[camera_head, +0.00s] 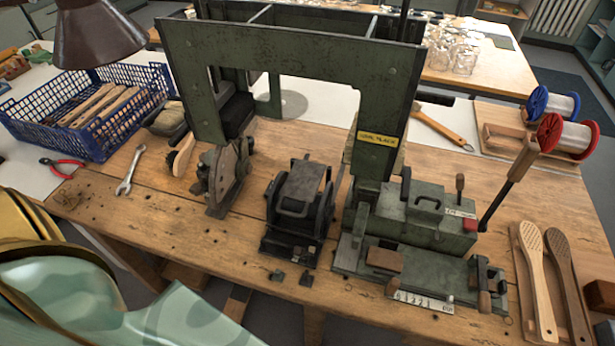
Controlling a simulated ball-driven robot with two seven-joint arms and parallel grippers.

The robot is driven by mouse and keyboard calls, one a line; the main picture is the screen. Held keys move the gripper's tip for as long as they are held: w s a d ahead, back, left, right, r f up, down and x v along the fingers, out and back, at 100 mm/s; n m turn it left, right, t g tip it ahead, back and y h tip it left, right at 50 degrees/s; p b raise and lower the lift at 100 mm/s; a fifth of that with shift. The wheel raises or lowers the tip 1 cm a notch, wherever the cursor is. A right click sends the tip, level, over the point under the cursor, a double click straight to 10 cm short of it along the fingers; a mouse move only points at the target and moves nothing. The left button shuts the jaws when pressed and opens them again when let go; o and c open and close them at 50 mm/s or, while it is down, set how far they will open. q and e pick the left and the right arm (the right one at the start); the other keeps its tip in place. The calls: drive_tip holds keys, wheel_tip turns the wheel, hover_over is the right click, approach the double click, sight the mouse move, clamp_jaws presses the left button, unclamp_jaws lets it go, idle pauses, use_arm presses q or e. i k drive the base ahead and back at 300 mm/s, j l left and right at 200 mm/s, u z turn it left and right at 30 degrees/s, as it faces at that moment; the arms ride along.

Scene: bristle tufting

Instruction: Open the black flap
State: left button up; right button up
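A dark, worn black flap (303,182) with a bar handle at its front lies on top of a small black machine (290,238) in the middle of the workbench. It looks closed, lying over the machine's top, though its hinge is hard to make out. Neither of my grippers shows in the head view, and nothing touches the flap. What is under the flap is hidden.
A tall green press frame (290,50) arches behind the machine. A green box with a handle (425,215) stands close on the right, a toothed wheel device (225,175) on the left. Brush bodies (538,275) lie far right. The bench (180,225) front left is mostly clear.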

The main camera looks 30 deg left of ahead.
sight(302, 183)
drive_tip(key=j+u, duration=0.1)
drive_tip(key=u, duration=0.95)
